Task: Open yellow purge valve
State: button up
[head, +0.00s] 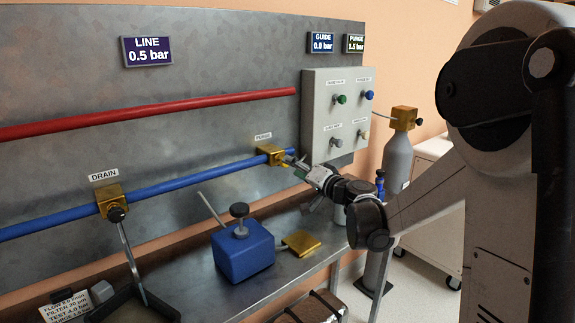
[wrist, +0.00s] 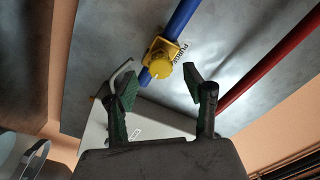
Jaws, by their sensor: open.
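The yellow purge valve (head: 270,153) sits on the blue pipe at the wall panel, under a PURGE label. In the wrist view, the valve (wrist: 162,58) shows a round yellow face with a pale mark, just beyond the fingertips. My gripper (head: 298,166) is close to the valve's right side. In the wrist view, my gripper (wrist: 160,86) is open, with green-padded fingers on either side of the valve's line and nothing between them. A grey bent bar (wrist: 118,76) shows by the left finger; I cannot tell whether it touches. The valve's handle is not clear in the head view.
A grey control box (head: 319,118) with knobs is just right of the valve. The drain valve (head: 110,198) is farther left on the blue pipe (head: 180,185). A red pipe (head: 150,112) runs above. A blue block (head: 243,253) and a brass plate (head: 301,243) are on the bench below.

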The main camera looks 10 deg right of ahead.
jog(key=v, duration=0.7)
jog(key=shift+s, duration=0.2)
jog(key=shift+d, duration=0.1)
jog(key=s+a+n+g+h+p, duration=0.1)
jog(key=s+a+n+g, duration=0.15)
jog(key=s+a, duration=0.4)
jog(key=s+a+n+g+h+p, duration=0.1)
jog(key=s+a+g, duration=0.25)
jog(key=s, duration=0.55)
jog(key=s+d+f+n+g+h, duration=0.1)
jog(key=s+d+f+h, duration=0.1)
jog(key=s, duration=0.7)
jog(key=s+d+f+g+h, duration=0.2)
jog(key=s+h, duration=0.1)
jog(key=s, duration=0.6)
jog(key=shift+d+f+n+h+p, duration=0.3)
jog(key=shift+d+f+n+p, duration=0.05)
jog(key=shift+d+f+p, duration=0.05)
